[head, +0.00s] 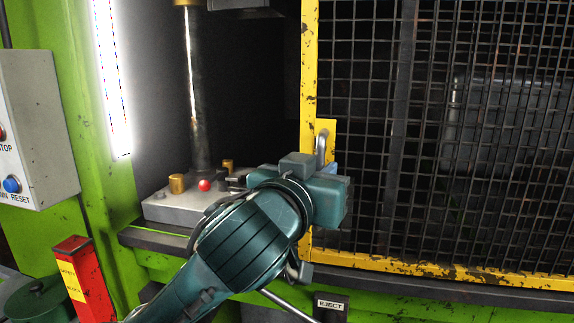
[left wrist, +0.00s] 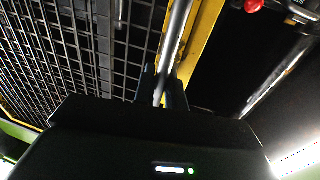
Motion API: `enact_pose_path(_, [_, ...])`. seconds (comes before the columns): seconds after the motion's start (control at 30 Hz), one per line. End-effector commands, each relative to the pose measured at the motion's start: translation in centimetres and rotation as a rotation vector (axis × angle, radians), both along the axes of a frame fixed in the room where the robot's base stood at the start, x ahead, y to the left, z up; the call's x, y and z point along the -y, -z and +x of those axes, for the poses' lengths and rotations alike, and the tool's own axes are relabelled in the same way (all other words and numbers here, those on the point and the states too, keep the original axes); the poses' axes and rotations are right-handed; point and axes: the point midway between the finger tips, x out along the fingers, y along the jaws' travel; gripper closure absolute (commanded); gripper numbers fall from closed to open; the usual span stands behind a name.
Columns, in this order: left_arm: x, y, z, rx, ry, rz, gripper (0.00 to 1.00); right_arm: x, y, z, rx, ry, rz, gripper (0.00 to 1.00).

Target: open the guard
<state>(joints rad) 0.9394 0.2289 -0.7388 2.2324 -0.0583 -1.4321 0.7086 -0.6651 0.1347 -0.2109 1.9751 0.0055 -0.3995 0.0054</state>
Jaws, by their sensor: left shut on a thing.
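The guard is a black wire mesh panel in a chipped yellow frame (head: 309,60), on the right of the head view. A gap lies open to the left of its edge. Its grey bar handle (head: 321,148) stands on a yellow plate at that edge. My left gripper (head: 328,176) is shut on the lower part of the handle; its body hides most of the grip in the head view. In the left wrist view the bar (left wrist: 175,40) runs down between the dark fingers (left wrist: 162,90). The right gripper is not in view.
Left of the guard are a steel column (head: 203,100), a grey die block (head: 165,208) and a red ball (head: 204,185). A button box (head: 40,120), a red safety block (head: 76,270) and a green press frame (head: 75,95) stand further left. An EJECT label (head: 330,304) sits below.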

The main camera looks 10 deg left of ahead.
Motion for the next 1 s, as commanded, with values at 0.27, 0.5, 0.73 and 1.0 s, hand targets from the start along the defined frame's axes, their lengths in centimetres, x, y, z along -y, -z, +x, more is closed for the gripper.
enact_pose_path(0.27, [0.76, 0.09, -0.01, -0.001, 0.002, -0.001, 1.0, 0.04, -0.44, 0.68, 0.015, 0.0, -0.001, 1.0])
enact_pose_path(0.5, [0.72, 0.11, 0.02, -0.002, 0.002, 0.001, 0.85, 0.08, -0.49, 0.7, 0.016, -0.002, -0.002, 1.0])
enact_pose_path(0.73, [0.67, 0.09, 0.04, -0.001, 0.001, 0.0, 0.71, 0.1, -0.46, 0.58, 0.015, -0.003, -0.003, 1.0])
enact_pose_path(1.0, [0.54, 0.03, -0.4, -0.001, 0.001, -0.001, 0.71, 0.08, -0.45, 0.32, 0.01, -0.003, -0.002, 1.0])
